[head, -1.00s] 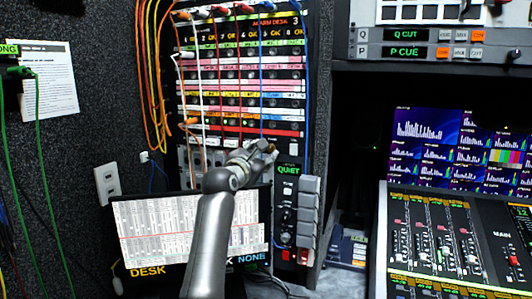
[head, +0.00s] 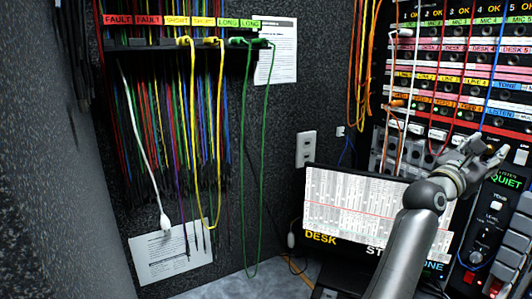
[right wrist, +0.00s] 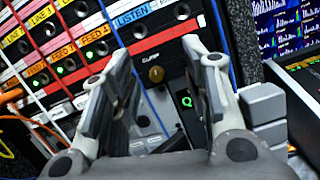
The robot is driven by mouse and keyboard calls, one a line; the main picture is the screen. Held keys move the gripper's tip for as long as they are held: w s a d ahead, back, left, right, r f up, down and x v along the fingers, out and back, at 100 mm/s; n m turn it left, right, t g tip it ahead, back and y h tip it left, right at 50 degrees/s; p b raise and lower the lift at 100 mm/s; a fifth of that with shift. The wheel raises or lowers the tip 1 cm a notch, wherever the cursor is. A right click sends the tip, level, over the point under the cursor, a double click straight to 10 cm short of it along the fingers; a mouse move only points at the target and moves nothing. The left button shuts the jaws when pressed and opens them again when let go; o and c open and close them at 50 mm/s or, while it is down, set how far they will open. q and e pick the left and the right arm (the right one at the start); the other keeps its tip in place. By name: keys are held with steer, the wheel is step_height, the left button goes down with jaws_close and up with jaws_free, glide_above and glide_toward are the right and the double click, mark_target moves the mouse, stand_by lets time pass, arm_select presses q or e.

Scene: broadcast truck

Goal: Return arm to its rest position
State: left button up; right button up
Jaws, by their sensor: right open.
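My right arm comes in from the lower right of the head view. Its grey gripper (head: 488,150) is in front of the lower part of the patch panel (head: 455,105), just up and left of the QUIET label. In the right wrist view the gripper (right wrist: 158,75) has its two fingers wide apart with nothing between them. Whether the fingers touch the panel I cannot tell. My left gripper is not in view.
Cords hang down the patch panel. A monitor (head: 345,205) marked DESK stands below, partly behind my arm. A cable rack (head: 180,46) with many hanging leads is on the left wall. A control block with grey buttons (head: 515,240) is at the right edge.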

steer(key=a+f+n+t+y, duration=0.3)
steer(key=a+n+t+y, duration=1)
steer(key=n, duration=1.3)
steer(key=s+a+f+n+g+y, duration=0.2)
steer(key=a+f+n+y, duration=0.3)
steer(key=a+f+n, duration=0.5)
steer(key=s+a+f+n+g+y, duration=0.25)
steer(key=a+f+n+y, duration=0.4)
steer(key=f+n, duration=0.4)
steer(key=s+a+f+n+g+h, duration=0.15)
steer(key=s+f+g, duration=0.25)
steer(key=s+f, duration=0.4)
steer(key=s+a+f+n+g+h, duration=0.15)
steer(key=s+f+g, duration=0.3)
steer(key=f, duration=0.55)
steer(key=s+d+f+n+g+h, duration=0.1)
steer(key=s+d+f+n+g, duration=0.2)
steer(key=s, duration=0.6)
steer(key=s+d+f+n+g+h, duration=0.1)
steer(key=s+f+g+h, duration=0.1)
steer(key=s+f, duration=0.45)
steer(key=s+f+g+p, duration=0.2)
steer(key=s+f, duration=0.1)
steer(key=f, duration=2)
steer(key=s+d+f, duration=0.2)
steer(key=s+f, duration=1.2)
steer(key=s, duration=0.2)
steer(key=shift+s+d+f+g+p, duration=0.15)
steer(key=shift+s+f+g+p, duration=0.15)
steer(key=shift+s+f+g, duration=0.1)
